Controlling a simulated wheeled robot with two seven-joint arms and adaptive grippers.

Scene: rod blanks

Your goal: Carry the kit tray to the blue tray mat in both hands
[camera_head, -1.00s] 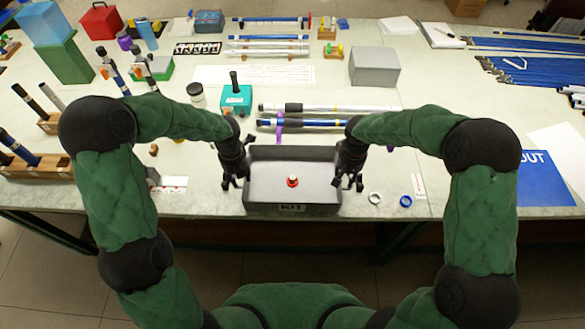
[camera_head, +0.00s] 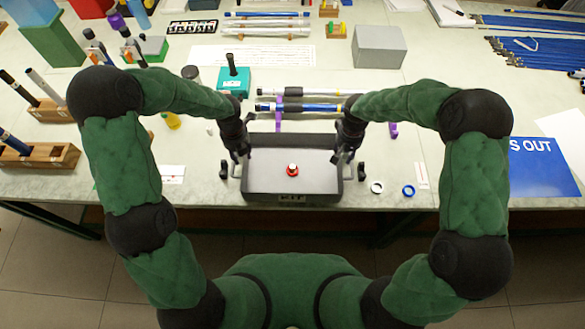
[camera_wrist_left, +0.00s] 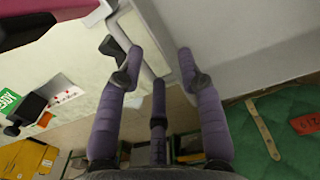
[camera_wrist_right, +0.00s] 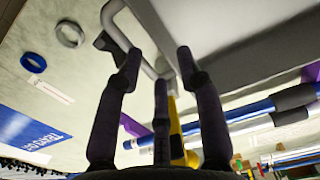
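The grey kit tray (camera_head: 318,190) sits on the table near its front edge, with a small red-and-white item (camera_head: 292,170) inside. It has a light wire handle at each short end. My left gripper (camera_head: 234,165) is at the left handle; in the left wrist view its purple fingers (camera_wrist_left: 152,62) are spread, with the handle between them. My right gripper (camera_head: 353,165) is at the right handle, and in the right wrist view its fingers (camera_wrist_right: 160,62) are also spread around the handle. The blue tray mat (camera_head: 545,168) lies at the right, partly hidden by my right arm.
A white ring (camera_head: 377,187) and a blue ring (camera_head: 408,191) lie right of the tray. Rods on purple supports (camera_head: 300,107) lie just behind it. A teal box (camera_head: 234,82) and grey box (camera_head: 379,46) stand farther back. Wooden racks (camera_head: 40,158) stand at left.

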